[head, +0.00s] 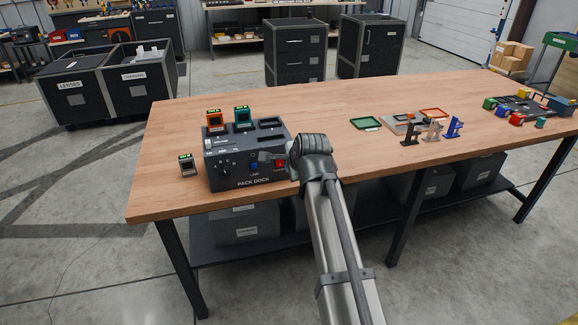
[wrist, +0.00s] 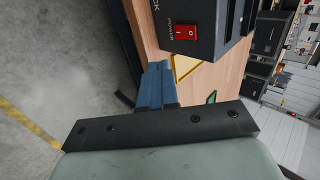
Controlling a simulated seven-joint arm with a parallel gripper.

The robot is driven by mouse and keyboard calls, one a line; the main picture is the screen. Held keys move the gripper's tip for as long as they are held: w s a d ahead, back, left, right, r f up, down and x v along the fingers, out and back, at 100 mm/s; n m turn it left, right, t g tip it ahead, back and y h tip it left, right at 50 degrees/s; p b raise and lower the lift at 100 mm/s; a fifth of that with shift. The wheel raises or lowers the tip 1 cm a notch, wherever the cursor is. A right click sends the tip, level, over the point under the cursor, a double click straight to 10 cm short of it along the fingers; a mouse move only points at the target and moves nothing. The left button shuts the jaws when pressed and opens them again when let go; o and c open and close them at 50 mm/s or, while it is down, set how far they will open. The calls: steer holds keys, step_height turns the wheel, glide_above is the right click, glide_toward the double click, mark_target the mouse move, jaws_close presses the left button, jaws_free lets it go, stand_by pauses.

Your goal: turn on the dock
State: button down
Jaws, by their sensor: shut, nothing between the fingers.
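The pack dock (head: 240,182) is a dark grey box near the left end of the wooden table. Its front has a knob, a blue button (head: 253,167) and a red power switch (head: 280,164). In the wrist view the red rocker switch (wrist: 185,33) shows I and O marks beside the word POWER; I cannot tell which side is pressed. My gripper (head: 266,157) is at the dock's right front, close to the switch. Its fingers (wrist: 157,66) are shut and empty, below and left of the switch in the wrist view, apparently apart from it.
An orange pack (head: 215,120) and a teal pack (head: 242,118) stand in the dock's top. Another pack (head: 186,164) stands on the table to its left. Trays (head: 366,123) and small stands (head: 454,126) are to the right.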

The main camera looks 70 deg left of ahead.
mark_target(281, 166)
steer(key=shift+a+r+x, duration=0.3)
steer(key=shift+a+x, duration=0.05)
steer(key=shift+x, duration=1.6)
steer(key=shift+a+r+x, duration=0.3)
steer(key=shift+x, duration=1.65)
steer(key=shift+a+r+x, duration=0.3)
steer(key=shift+a+x, duration=0.05)
steer(key=shift+x, duration=1.6)
steer(key=shift+a+f, duration=0.35)
steer(key=shift+f, duration=0.05)
steer(key=shift+a+r, duration=0.1)
steer(key=shift+r, duration=0.1)
